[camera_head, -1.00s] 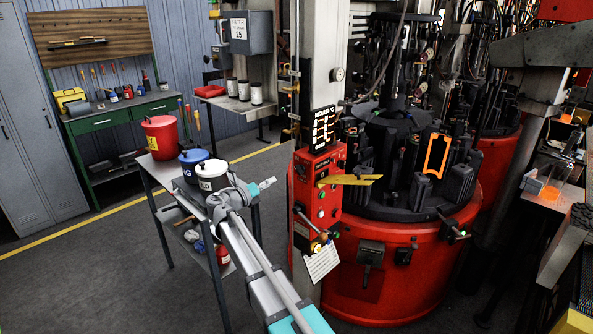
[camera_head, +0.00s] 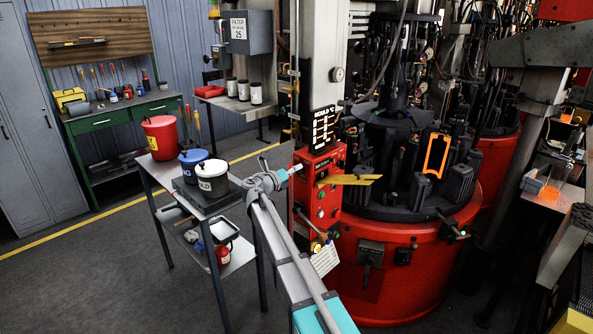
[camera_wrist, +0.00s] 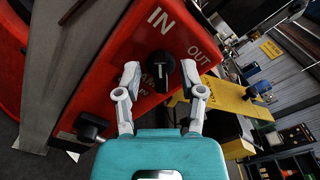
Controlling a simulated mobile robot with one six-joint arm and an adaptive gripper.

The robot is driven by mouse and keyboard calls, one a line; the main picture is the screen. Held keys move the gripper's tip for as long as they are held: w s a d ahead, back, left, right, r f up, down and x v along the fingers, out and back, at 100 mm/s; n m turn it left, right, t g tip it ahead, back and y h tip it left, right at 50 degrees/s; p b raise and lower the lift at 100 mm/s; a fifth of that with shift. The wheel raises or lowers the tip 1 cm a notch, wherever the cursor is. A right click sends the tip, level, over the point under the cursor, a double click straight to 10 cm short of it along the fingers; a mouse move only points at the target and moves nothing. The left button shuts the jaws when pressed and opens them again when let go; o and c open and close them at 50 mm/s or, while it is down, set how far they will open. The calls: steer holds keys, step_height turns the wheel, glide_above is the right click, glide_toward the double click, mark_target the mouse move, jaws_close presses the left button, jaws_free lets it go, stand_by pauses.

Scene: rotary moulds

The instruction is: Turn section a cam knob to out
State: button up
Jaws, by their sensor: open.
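A black cam knob (camera_wrist: 160,68) sits on the sloping red panel face (camera_wrist: 98,75) in the wrist view, below the white words IN and OUT. Its setting is hard to read. My gripper (camera_wrist: 160,72) is open, with one grey finger on each side of the knob and a gap to each. Whether the fingertips reach around it in depth is unclear. In the head view my gripper (camera_head: 295,170) is at the left side of the red control box (camera_head: 322,200); the knob itself cannot be made out there.
A second black knob (camera_wrist: 92,126) stands out lower left on the panel. A yellow plate (camera_head: 350,180) juts from the box. The red mould machine (camera_head: 390,270) stands to the right. A cart with buckets (camera_head: 212,178) is left of my arm.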

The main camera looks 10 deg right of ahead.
steer(key=shift+w+d, duration=0.35)
steer(key=shift+d, duration=0.1)
jaws_close()
